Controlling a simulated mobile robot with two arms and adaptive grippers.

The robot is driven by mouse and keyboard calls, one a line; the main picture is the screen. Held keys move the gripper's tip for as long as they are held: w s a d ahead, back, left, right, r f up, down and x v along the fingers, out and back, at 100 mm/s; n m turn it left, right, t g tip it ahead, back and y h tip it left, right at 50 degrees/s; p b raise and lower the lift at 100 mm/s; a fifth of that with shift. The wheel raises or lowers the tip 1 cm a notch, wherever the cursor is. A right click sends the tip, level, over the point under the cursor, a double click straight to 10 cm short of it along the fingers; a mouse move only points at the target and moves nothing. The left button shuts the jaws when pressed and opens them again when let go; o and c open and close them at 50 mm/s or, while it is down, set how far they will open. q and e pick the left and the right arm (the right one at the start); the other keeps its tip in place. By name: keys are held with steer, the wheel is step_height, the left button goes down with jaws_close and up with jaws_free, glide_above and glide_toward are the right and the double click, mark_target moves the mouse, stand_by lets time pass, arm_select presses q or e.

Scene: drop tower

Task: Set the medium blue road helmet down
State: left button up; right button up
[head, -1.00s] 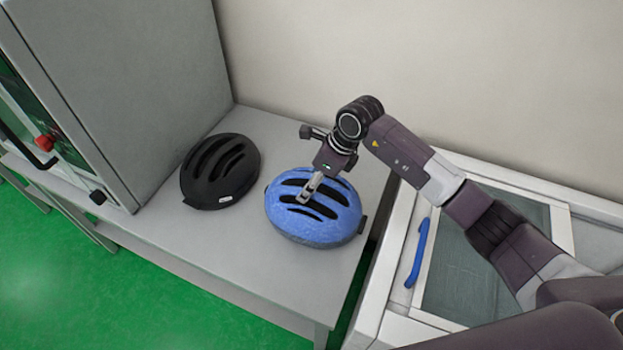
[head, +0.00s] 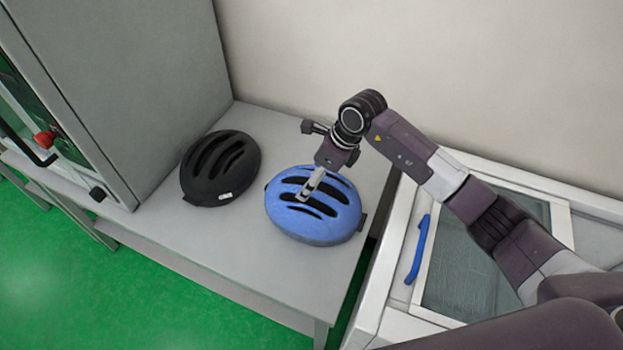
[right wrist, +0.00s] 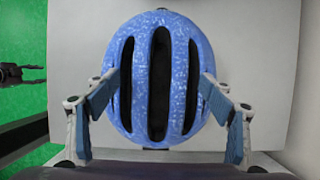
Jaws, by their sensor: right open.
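The blue helmet (head: 330,222) rests on the grey table (head: 210,240) near its right end, its vents facing up. It also fills the middle of the right wrist view (right wrist: 158,75). My right gripper (head: 308,192) is over the helmet in the head view. In the right wrist view its two fingers (right wrist: 160,100) are spread on either side of the helmet's near part, open. Whether the fingertips still touch the shell I cannot tell.
A black helmet (head: 220,168) lies on the table to the left of the blue one. A large grey cabinet (head: 130,90) stands at the left. A white unit with a glass panel and blue handle (head: 418,250) is at the right. The wall is behind.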

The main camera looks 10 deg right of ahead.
steer(key=b+v, duration=0.3)
steer(key=v, duration=0.8)
